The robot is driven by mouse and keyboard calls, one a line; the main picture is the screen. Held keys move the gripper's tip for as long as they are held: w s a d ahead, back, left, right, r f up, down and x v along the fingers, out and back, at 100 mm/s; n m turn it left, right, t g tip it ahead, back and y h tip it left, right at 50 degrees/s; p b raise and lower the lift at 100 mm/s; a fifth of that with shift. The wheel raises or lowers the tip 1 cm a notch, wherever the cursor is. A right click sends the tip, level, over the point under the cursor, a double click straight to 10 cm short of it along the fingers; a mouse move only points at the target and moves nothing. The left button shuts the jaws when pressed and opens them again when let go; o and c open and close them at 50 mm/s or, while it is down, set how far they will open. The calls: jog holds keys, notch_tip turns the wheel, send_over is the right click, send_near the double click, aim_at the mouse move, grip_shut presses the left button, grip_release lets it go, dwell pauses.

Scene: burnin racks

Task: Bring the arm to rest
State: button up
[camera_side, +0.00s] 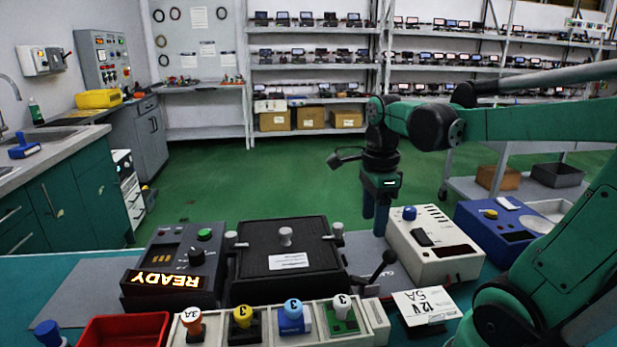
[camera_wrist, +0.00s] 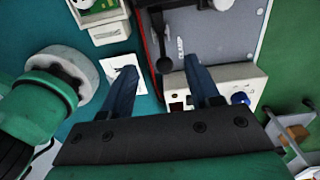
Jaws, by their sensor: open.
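My gripper (camera_side: 376,220) hangs pointing down in the side view, above the bench and just behind the white box with the blue knob (camera_side: 435,245). In the wrist view my gripper (camera_wrist: 160,68) shows two blue fingers spread apart with nothing between them. The fingers are clear of the bench things as far as I can see. The black lidded fixture (camera_side: 283,262) is to the left of my gripper, with its lid down. A black-knobbed lever (camera_side: 388,258) stands at its right, and it also shows in the wrist view (camera_wrist: 163,62).
A control box with a lit READY display (camera_side: 166,280) stands left of the fixture. In front are a tray of several knobbed modules (camera_side: 372,318), a red bin (camera_side: 124,332) and a 12V 5A card (camera_side: 423,305). A blue box (camera_side: 497,240) stands at right.

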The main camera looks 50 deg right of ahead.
jog(key=shift+r, duration=0.8)
jog(key=w+a+n+t, duration=0.1)
jog(key=n, duration=0.2)
jog(key=w+a+f+n+t, duration=0.1)
jog(key=a+n, duration=0.1)
jog(key=n, duration=0.2)
jog(key=a+n, duration=0.2)
jog(key=n, duration=0.2)
jog(key=shift+w+f+t+h, duration=0.3)
jog(key=shift+w+t+h, duration=0.1)
jog(key=w+a+f+n+t, duration=0.1)
jog(key=a+n+t, duration=0.3)
jog(key=n, duration=1.2)
jog(key=w+a, duration=0.1)
jog(key=a, duration=0.2)
jog(key=shift+y, duration=0.4)
jog(key=shift+a+f, duration=0.1)
